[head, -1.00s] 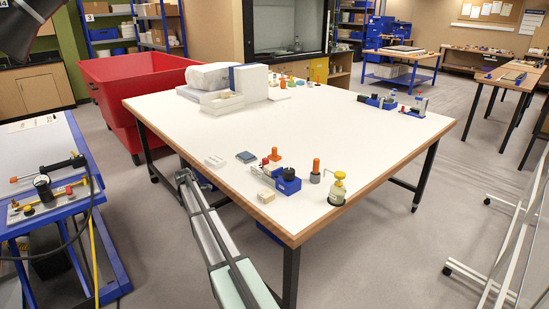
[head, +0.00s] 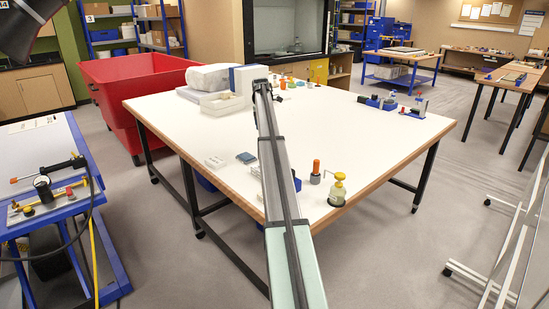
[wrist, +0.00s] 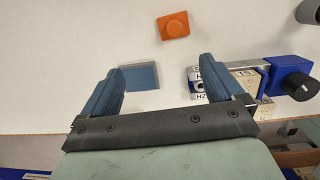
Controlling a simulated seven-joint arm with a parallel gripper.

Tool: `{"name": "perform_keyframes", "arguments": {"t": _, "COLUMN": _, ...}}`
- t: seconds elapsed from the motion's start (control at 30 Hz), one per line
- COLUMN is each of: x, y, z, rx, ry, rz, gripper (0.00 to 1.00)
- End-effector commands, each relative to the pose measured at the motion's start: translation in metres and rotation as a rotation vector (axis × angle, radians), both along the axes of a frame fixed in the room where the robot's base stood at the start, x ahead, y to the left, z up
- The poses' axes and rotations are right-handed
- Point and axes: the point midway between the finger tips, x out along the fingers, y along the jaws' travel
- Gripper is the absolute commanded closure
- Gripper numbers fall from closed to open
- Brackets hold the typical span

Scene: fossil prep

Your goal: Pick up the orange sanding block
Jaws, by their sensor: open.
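A flat grey-blue block (wrist: 142,75) shows between the fingers, close to the left one.
Right of the orange block is a blue fixture (wrist: 255,75) with a black knob and lettered blocks, partly behind the right finger. The table's middle (head: 340,120) is clear.

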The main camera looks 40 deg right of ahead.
Motion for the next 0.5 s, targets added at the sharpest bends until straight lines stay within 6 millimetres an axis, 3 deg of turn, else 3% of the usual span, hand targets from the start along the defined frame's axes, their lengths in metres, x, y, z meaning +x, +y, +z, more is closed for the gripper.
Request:
{"name": "perform_keyframes", "arguments": {"t": 0.13, "x": -0.021, "y": -0.023, "z": 0.002, "rx": 0.022, "ry": 0.026, "rz": -0.02, "gripper": 0.06}}
{"name": "perform_keyframes", "arguments": {"t": 0.33, "x": -0.025, "y": -0.027, "z": -0.008, "rx": 0.028, "ry": 0.033, "rz": -0.023, "gripper": 0.06}}
{"name": "perform_keyframes", "arguments": {"t": 0.5, "x": -0.025, "y": -0.029, "z": -0.031, "rx": 0.028, "ry": 0.032, "rz": -0.023, "gripper": 0.06}}
